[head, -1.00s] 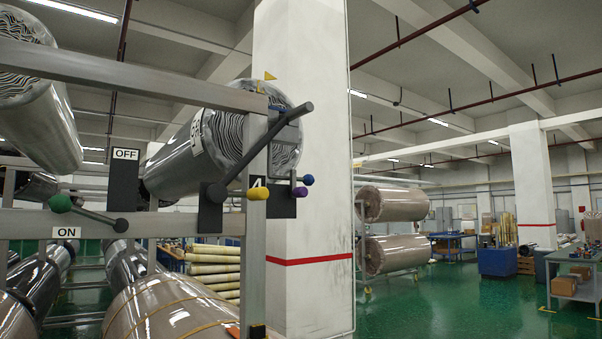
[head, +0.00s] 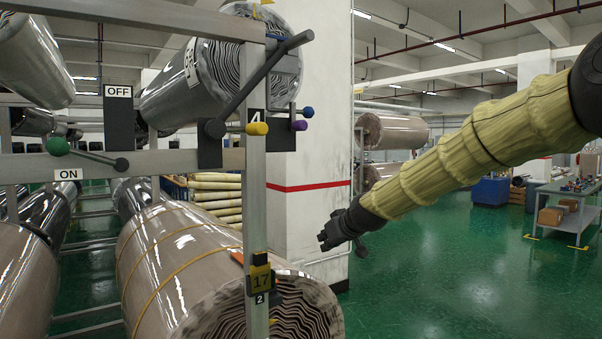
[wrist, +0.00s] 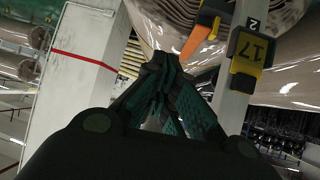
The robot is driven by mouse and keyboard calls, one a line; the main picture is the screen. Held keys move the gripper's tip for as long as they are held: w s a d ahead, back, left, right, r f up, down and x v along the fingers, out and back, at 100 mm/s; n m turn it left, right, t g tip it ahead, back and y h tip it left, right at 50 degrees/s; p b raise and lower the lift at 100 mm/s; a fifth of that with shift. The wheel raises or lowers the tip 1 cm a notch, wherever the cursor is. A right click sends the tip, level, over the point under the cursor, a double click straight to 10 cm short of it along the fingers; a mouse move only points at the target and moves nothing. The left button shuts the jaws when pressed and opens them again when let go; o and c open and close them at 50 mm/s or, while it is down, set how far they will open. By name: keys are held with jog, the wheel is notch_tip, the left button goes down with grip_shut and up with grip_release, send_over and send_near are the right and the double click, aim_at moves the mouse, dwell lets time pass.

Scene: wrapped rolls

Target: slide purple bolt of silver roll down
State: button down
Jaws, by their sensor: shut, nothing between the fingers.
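The purple knob (head: 299,125) of a bolt sticks out at the right side of the rack post, beside a blue knob (head: 307,112) and a yellow knob (head: 257,128). The silver wrapped roll (head: 190,88) lies behind these, high on the rack. My gripper (head: 326,243) is in the head view, right of the post and well below the purple knob, apart from it. In the wrist view my gripper (wrist: 168,75) has its fingers together with nothing held. The purple knob is not seen in the wrist view.
A brown wrapped roll (head: 180,260) lies low on the rack. A white pillar (head: 305,210) stands behind. Green floor is open to the right.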

jog(key=s+a+r+n+t+y, duration=0.1)
jog(key=s+r, duration=0.1)
jog(key=r, duration=1.2)
jog(key=s+r+n+t+y+p, duration=0.1)
jog(key=s+r, duration=0.2)
jog(key=r, duration=1.1)
jog(key=s+a+r+n+y, duration=0.1)
jog(key=s+r, duration=0.1)
jog(key=r, duration=1.3)
jog(key=shift+s+a+n+t+p, duration=0.25)
jog(key=shift+a+n+t+p, duration=0.05)
jog(key=shift+n+t, duration=0.1)
jog(key=shift+w+a, duration=0.1)
jog(key=w+a+f+p, duration=0.4)
jog(key=w+f+p, duration=0.2)
jog(key=w+p, duration=0.1)
jog(key=shift+w+a+f+p, duration=0.2)
jog(key=shift+w+p, duration=0.2)
jog(key=shift+w, duration=0.45)
jog(key=shift+d+f, duration=0.1)
jog(key=shift+d, duration=0.05)
